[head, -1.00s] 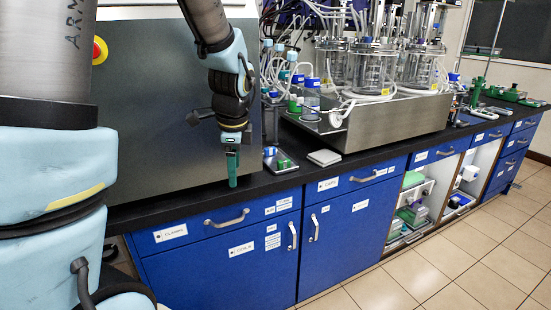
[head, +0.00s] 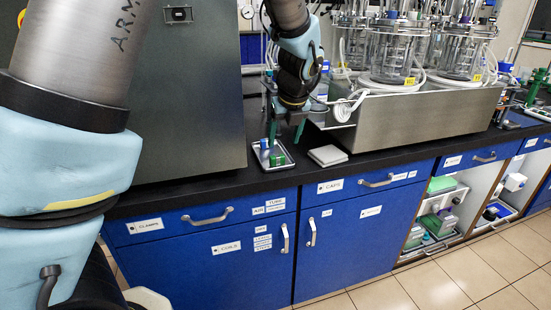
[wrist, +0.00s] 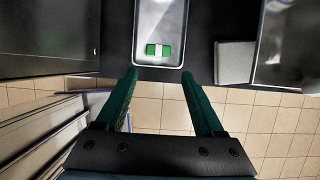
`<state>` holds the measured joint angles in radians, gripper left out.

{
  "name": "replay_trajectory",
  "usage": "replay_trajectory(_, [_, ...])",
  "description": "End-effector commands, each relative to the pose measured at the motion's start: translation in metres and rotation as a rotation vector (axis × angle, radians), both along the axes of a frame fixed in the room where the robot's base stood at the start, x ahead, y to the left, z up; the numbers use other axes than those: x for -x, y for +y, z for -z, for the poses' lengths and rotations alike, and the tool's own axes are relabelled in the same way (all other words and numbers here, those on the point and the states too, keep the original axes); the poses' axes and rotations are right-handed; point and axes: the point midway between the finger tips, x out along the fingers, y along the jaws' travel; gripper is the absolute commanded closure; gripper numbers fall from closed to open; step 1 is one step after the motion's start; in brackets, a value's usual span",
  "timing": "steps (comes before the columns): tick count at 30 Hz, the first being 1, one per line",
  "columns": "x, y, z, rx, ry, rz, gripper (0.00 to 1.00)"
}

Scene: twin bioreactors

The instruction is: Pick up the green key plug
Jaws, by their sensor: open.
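The green key plug (wrist: 158,50) lies in a small pale tray (wrist: 147,20) on the black bench top. It looks green with a white middle band, and it also shows in the head view (head: 278,160) at the tray's near end. My gripper (wrist: 160,72) is open and empty, with two green fingers. In the wrist view the plug lies just beyond the gap between the fingertips. In the head view my gripper (head: 286,132) hangs above and slightly behind the tray (head: 290,166), apart from the plug.
A small blue item (head: 264,144) is at the tray's far end. A pale square pad (head: 327,156) lies right of the tray. A steel base (head: 420,120) with glass vessels stands further right. A tall dark panel (head: 190,95) stands left. The bench's front edge is close.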

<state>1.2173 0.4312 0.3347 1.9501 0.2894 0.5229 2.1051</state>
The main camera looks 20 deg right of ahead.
Motion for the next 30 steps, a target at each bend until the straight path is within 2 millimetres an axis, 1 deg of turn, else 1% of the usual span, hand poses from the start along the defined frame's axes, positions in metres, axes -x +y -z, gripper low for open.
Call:
replay_trajectory(1, [-0.003, 0.001, 0.008, -0.005, 0.001, -0.003, 0.3])
replay_trajectory(3, [-0.007, 0.0, 0.018, -0.005, 0.002, -0.003, 0.3])
replay_trajectory(6, [-0.011, 0.0, 0.027, -0.002, 0.002, -0.004, 0.3])
replay_trajectory(11, [-0.016, 0.0, 0.034, -0.001, 0.001, -0.004, 0.3])
replay_trajectory(21, [-0.036, 0.0, 0.071, -0.001, 0.001, -0.005, 0.3])
replay_trajectory(24, [-0.038, -0.001, 0.076, 0.0, 0.0, -0.005, 0.3])
replay_trajectory(30, [-0.038, -0.001, 0.077, 0.001, -0.001, -0.005, 0.3])
